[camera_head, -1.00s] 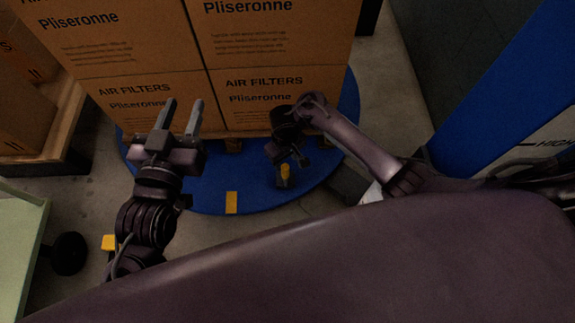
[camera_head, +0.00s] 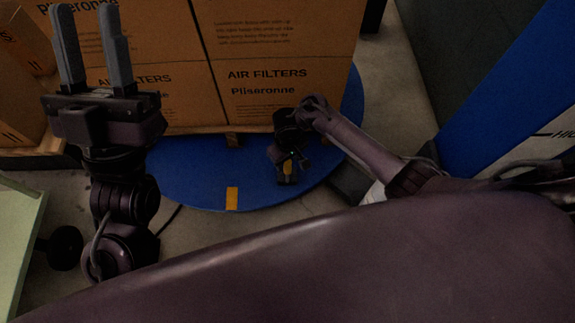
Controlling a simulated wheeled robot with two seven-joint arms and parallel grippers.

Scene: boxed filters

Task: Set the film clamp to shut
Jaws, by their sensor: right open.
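Stacked air filter cartons (camera_head: 285,95) stand on the blue platform (camera_head: 195,175). A yellow mark (camera_head: 232,197) lies at its front edge. More cartons (camera_head: 20,100) are at the far left. A pale green surface (camera_head: 18,225) is at lower left, a blue panel (camera_head: 520,90) at right.

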